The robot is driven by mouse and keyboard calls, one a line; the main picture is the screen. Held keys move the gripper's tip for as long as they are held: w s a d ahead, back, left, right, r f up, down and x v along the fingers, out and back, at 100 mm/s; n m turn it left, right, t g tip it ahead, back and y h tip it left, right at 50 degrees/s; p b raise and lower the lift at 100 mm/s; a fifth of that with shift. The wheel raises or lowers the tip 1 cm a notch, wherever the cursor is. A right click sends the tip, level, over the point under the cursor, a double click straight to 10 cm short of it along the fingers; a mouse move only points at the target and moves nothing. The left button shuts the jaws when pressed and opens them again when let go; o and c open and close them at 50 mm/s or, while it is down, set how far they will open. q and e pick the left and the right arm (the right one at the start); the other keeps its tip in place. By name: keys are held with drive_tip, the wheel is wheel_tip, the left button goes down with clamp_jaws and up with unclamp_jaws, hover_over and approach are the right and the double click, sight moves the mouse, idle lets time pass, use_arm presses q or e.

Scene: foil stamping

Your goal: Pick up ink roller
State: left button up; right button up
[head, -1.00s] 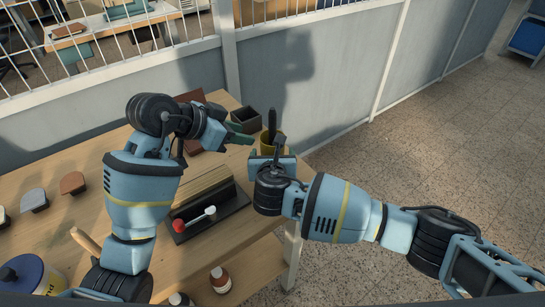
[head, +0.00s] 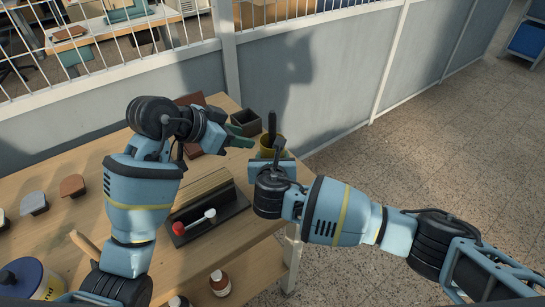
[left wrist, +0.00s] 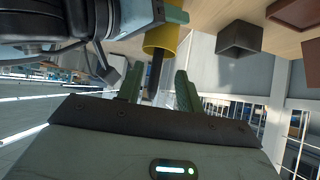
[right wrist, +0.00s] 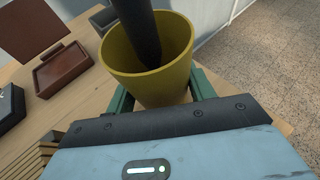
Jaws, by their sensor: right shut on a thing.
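A yellow cup (head: 265,147) is held by my right gripper (right wrist: 160,90), with its green fingers on either side of the cup in the right wrist view. A dark, long-handled tool (head: 272,126) stands upright in the cup; its lower end is hidden, so I cannot tell if it is the ink roller. My left gripper (left wrist: 158,86) is open, its green fingertips pointing toward the dark tool, which shows between them in the left wrist view. In the head view they are apart from it.
A dark square box (head: 246,120) stands behind the cup.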

sight(273, 123)
use_arm(q)
drive_tip(key=shift+o, duration=0.7)
drive_tip(key=shift+r, duration=0.1)
drive_tip(key=w+d+h, duration=0.1)
drive_tip(key=d+m+h, duration=0.1)
drive_tip(key=w+d+h, duration=0.1)
drive_tip(key=shift+w+d+r+m+h, duration=0.3)
drive_tip(key=shift+d+m, duration=0.05)
drive_tip(key=shift+m, duration=0.05)
drive_tip(key=shift+w+x, duration=0.2)
drive_tip(key=shift+x, duration=1.1)
drive_tip(key=shift+w+x, duration=0.2)
drive_tip(key=shift+x, duration=1.1)
drive_tip(key=shift+a+r, duration=0.1)
drive_tip(key=shift+a, duration=0.05)
clamp_jaws()
